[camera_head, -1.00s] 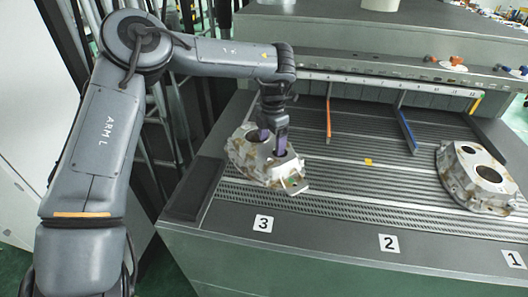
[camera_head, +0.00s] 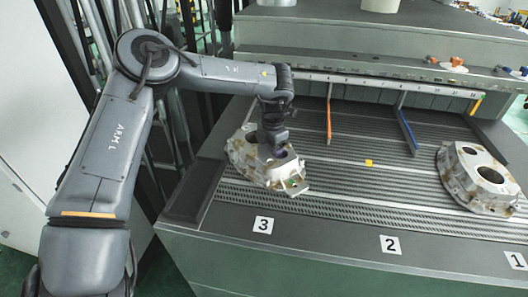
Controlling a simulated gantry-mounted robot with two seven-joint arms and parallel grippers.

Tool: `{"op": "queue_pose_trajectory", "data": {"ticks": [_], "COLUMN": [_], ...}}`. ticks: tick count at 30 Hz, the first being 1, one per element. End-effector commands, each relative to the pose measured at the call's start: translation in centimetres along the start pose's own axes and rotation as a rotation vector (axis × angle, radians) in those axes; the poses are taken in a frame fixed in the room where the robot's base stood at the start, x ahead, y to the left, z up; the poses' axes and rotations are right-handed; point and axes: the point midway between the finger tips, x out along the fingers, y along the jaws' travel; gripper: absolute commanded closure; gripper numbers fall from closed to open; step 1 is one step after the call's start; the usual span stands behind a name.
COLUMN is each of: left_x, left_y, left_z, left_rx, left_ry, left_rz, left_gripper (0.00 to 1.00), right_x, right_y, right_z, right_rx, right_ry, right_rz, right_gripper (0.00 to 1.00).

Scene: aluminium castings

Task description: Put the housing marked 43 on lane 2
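A cast aluminium housing (camera_head: 246,163) with brownish patches and a small green mark sits on the ribbed bed behind label 3. A second, similar housing (camera_head: 457,178) with two round openings sits at the right, behind label 1. I cannot read a 43 on either. Lane 2, behind the label 2 (camera_head: 390,244), is empty of housings. My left gripper (camera_head: 279,154) points down at the left housing, over its top near the opening. The fingertips are mostly hidden by the wrist and low in the casting, so their gap does not show. My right gripper is not in view.
A numbered rail (camera_head: 380,82) crosses the back.

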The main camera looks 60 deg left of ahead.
Motion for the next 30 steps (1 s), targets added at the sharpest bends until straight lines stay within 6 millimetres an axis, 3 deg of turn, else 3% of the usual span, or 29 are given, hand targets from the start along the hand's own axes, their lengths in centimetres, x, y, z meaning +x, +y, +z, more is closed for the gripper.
{"op": "queue_pose_trajectory", "data": {"ticks": [1, 9, 23, 30], "left_x": [0.0, 0.0, -0.3, -1.6], "left_y": [0.0, 0.0, 0.0, 0.0], "left_z": [0.0, 0.0, 0.2, 0.2], "left_rx": [0.000, 0.000, 0.000, 0.001], "left_ry": [0.000, 0.000, -0.005, -0.008], "left_rz": [0.000, 0.000, 0.001, 0.003], "left_gripper": [0.57, 0.99, 1.00, 1.00], "right_x": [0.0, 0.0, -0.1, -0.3], "right_y": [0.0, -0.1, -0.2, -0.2], "right_z": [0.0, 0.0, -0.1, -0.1], "right_rx": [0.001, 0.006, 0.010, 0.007], "right_ry": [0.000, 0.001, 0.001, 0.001], "right_rz": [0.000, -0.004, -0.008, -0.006], "right_gripper": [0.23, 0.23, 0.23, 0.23]}}
